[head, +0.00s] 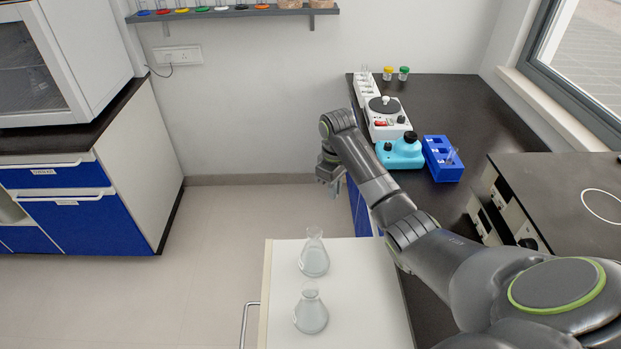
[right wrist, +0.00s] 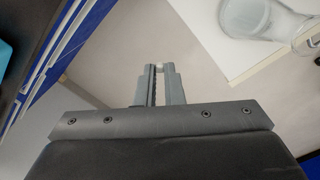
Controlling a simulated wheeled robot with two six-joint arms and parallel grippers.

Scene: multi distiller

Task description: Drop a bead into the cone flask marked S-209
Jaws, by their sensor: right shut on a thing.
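Two clear cone flasks stand upright on the white top of a cart; one is farther back (head: 314,260) and one nearer (head: 310,315). I cannot read a mark on either. My right gripper (head: 330,186) is in the air beyond the cart's far edge, above and behind the flasks. In the right wrist view its fingers (right wrist: 159,72) are closed on a small pale bead (right wrist: 159,67) at the tips. Part of one flask (right wrist: 258,16) shows at the upper right of that view, apart from the fingers. My left gripper is out of view.
The white cart top (head: 375,290) is clear around the flasks. A dark bench (head: 455,100) on the right holds a blue rack (head: 443,160), a teal device (head: 400,152) and a white stirrer (head: 390,115). The floor on the left is free.

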